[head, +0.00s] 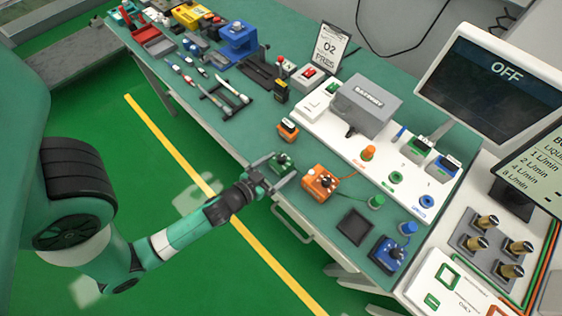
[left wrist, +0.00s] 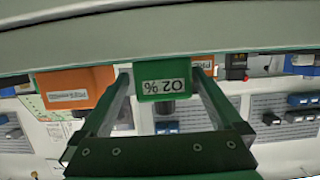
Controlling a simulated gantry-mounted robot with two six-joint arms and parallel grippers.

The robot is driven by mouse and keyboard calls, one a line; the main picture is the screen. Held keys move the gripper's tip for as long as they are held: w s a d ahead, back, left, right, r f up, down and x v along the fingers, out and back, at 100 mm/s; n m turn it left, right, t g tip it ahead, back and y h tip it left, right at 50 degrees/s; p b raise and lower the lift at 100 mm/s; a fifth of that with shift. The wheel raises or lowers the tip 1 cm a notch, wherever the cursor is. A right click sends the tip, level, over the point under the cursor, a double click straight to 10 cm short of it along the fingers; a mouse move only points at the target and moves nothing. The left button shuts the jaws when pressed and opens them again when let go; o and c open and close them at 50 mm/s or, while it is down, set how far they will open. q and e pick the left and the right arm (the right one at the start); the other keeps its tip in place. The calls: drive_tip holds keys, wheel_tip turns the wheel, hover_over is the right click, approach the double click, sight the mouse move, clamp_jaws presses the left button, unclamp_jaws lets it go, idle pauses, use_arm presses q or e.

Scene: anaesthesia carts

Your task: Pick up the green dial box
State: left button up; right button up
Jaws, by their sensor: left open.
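The green dial box (head: 283,161) stands on the green table top near its front edge, with a dark dial on top. My left gripper (head: 277,168) comes in from the front edge, with its fingers on either side of the box. In the left wrist view the green box (left wrist: 163,72), labelled "O2 %" upside down, shows between the two open fingers (left wrist: 163,88). I cannot tell whether either finger touches it. My right gripper is not in view.
An orange dial box (head: 320,183) stands close to the right, and a smaller orange-and-black box (head: 288,130) just behind. A black tray (head: 354,226) and a blue dial box (head: 386,254) lie further right. A white panel with a grey box (head: 366,105) is behind.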

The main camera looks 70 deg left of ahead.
sight(288, 159)
use_arm(q)
drive_tip(key=p+x, duration=0.1)
drive_tip(key=x, duration=0.3)
drive_tip(key=shift+w+a, duration=0.2)
drive_tip(key=shift+a, duration=0.15)
drive_tip(key=shift+r, duration=0.1)
clamp_jaws()
